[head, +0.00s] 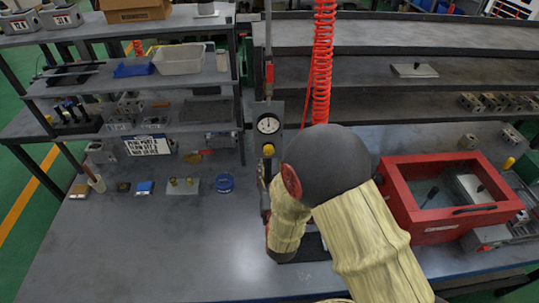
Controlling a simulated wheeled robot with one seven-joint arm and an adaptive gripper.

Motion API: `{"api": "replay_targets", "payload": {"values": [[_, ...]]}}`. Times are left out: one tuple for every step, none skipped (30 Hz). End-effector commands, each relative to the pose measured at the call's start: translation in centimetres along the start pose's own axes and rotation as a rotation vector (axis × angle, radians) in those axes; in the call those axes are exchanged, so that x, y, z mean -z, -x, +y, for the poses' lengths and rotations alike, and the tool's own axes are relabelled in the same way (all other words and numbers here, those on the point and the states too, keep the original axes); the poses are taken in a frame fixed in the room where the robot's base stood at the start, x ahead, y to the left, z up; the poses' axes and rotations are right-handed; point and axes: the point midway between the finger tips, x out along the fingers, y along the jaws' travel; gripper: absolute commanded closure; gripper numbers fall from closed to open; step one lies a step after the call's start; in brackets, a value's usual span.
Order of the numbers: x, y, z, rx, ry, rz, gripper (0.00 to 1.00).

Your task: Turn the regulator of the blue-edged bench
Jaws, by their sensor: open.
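A regulator panel with a round dial gauge (268,124) stands upright at the middle of the grey bench (130,245). A yellow knob (268,150) sits just below the gauge, in plain sight. No blue edge can be made out on the bench. My arm (365,235) reaches in from the bottom, bends at a black joint, and comes down just right of and below the knob. My gripper cannot be made out; the arm hides that area. The lower part of the panel's post is partly hidden by the arm.
A red coiled hose (322,60) hangs just right of the gauge. Shelves (130,82) with bins rise at the left. A blue ring (224,182) and small parts lie on the left bench; its front left is clear.

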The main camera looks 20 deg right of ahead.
Motion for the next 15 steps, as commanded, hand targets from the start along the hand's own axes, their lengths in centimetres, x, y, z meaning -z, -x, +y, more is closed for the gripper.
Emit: {"api": "replay_targets", "payload": {"values": [[0.0, -0.7, 0.0, -0.001, -0.001, 0.001, 0.54], [0.0, -1.1, 0.0, -0.001, -0.001, 0.0, 0.54], [-0.1, -1.8, 0.1, -0.001, 0.0, 0.0, 0.54], [-0.1, -2.3, 0.1, -0.002, 0.0, 0.001, 0.54], [0.0, -2.8, 0.1, -0.002, -0.001, 0.001, 0.54], [-0.1, -3.4, 0.1, -0.001, -0.001, 0.0, 0.54], [-0.1, -3.8, 0.1, -0.001, -0.001, -0.001, 0.54], [-0.1, -4.3, 0.1, 0.0, -0.001, 0.0, 0.54], [-0.1, -4.8, 0.1, -0.001, -0.001, 0.0, 0.54], [-0.1, -5.2, 0.1, -0.001, -0.001, -0.001, 0.54], [-0.1, -5.5, 0.1, -0.001, -0.001, -0.001, 0.54], [-0.1, -5.9, 0.1, -0.001, -0.001, -0.001, 0.54], [-0.1, -6.2, 0.0, -0.001, -0.001, -0.001, 0.54], [-0.1, -6.3, 0.0, 0.0, 0.0, -0.002, 0.54], [-0.1, -6.6, 0.0, 0.0, 0.0, -0.002, 0.54]]}}
